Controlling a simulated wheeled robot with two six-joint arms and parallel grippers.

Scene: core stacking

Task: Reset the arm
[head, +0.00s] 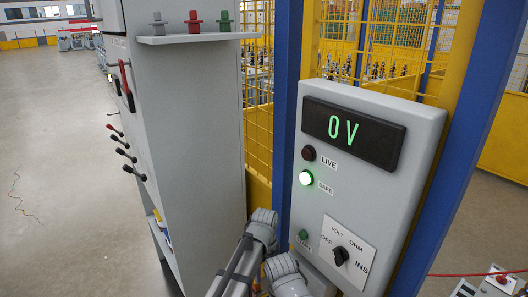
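Grey arm links of mine rise from the bottom edge, just right of the middle, and end in rounded pale joints. No gripper fingers show on them, and neither gripper can be made out. The links stand in front of the lower left part of a light grey test panel (316,216). The panel's display (353,132) reads 0 V in green. The SAFE lamp (306,178) glows green and the LIVE lamp (309,153) is dark. A black selector knob (341,256) sits among VOLT, OHM, OFF and INS marks; its exact setting is unclear. A small green button (303,235) is beside it.
A tall grey cabinet (190,140) stands left of the panel, with a shelf (197,38) bearing grey, red and green pieces. Handles (126,156) stick out from its left side. Blue posts (285,100) and yellow mesh (257,110) stand behind. Open floor (50,160) lies left.

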